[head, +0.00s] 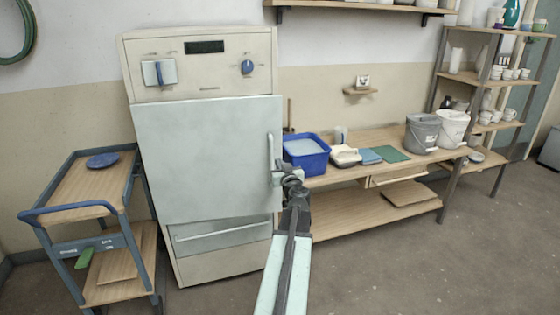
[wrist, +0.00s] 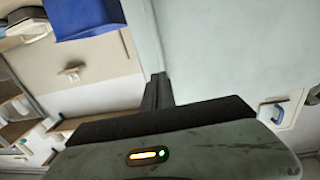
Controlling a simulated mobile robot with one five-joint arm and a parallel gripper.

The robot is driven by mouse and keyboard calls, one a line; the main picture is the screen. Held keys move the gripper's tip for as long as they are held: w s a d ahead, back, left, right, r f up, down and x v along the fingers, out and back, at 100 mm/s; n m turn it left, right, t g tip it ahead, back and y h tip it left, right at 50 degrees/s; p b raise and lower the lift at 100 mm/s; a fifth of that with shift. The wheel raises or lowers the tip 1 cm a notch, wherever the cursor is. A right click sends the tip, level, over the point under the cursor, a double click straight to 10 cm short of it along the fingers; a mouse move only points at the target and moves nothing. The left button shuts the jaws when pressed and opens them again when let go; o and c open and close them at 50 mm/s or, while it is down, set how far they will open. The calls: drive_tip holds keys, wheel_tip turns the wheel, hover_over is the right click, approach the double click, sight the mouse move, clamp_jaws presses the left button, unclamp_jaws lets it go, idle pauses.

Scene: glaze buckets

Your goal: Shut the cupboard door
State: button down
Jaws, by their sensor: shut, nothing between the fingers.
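The tall cream cabinet (head: 200,66) stands left of centre in the head view. Its pale grey-blue door (head: 200,160) has an upright handle (head: 270,152) near its right edge. I cannot tell whether a narrow gap is left along that edge. My gripper (head: 279,174) is shut and empty, in front of the door's right edge beside the handle's lower part. In the wrist view my shut fingers (wrist: 157,90) overlap the edge of the pale door (wrist: 230,45). Whether they touch it is not clear.
A blue-framed trolley (head: 90,207) stands close on the left. On the right a wooden bench (head: 345,173) carries a blue tub (head: 306,158), a grey bucket (head: 421,133) and a white bucket (head: 453,130). The floor at front right is clear.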

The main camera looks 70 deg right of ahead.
sight(280, 145)
drive_tip(key=shift+m+g+h, duration=0.3)
drive_tip(key=shift+g+h, duration=0.1)
drive_tip(key=s+x, duration=0.1)
drive_tip(key=x, duration=0.3)
drive_tip(key=d+x, duration=0.1)
drive_tip(key=x, duration=0.4)
drive_tip(key=s+x, duration=0.1)
drive_tip(key=x, duration=0.3)
drive_tip(key=shift+s+d, duration=0.2)
drive_tip(key=shift+d, duration=0.4)
